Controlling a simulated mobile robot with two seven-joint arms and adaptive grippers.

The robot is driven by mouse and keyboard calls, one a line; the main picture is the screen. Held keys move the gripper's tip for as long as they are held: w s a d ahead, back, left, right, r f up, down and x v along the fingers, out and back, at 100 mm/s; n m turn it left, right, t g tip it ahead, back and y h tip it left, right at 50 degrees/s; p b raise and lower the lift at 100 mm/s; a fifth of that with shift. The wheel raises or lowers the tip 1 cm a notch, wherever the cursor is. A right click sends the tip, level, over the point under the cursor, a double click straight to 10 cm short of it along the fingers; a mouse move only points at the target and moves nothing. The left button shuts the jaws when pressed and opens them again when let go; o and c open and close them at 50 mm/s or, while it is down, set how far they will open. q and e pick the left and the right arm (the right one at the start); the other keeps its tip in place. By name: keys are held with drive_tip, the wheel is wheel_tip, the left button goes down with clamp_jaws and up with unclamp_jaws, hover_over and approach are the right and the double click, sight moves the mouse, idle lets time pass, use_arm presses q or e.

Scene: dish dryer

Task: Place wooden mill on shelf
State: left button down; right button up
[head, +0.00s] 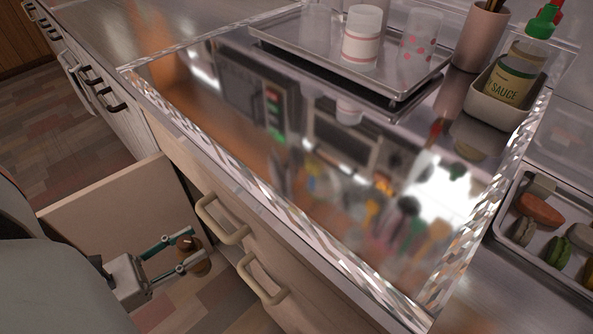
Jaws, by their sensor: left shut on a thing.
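My left gripper (190,249) is low at the left, below the counter edge, beside the cabinet fronts. It is shut on a small brown wooden thing, which looks like the wooden mill (197,264). The fingers cover part of the mill, so its full shape and tilt are hard to tell. The mill is held in front of an open cabinet door or drawer panel (105,205). I cannot make out the shelf clearly. My right gripper is not in view.
The counter carries a reflective panel with a faceted rim (300,185). On it are a metal tray (290,48) with cups, a sauce bottle (520,70) in a holder and a pinkish cup (480,38). Handles (222,220) stick out near the gripper.

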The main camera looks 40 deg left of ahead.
use_arm(q)
drive_tip(key=f+x, duration=0.1)
drive_tip(key=x, duration=2.8)
drive_tip(key=shift+w+f, duration=0.25)
drive_tip(key=shift+w, duration=0.1)
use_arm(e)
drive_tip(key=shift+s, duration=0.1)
use_arm(q)
drive_tip(key=shift+d, duration=0.15)
drive_tip(key=c, duration=1.3)
unclamp_jaws()
drive_tip(key=shift+f, duration=0.1)
drive_tip(key=shift+s, duration=0.15)
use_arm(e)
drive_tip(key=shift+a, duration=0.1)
use_arm(q)
drive_tip(key=v, duration=1.1)
drive_tip(key=shift+s, duration=0.4)
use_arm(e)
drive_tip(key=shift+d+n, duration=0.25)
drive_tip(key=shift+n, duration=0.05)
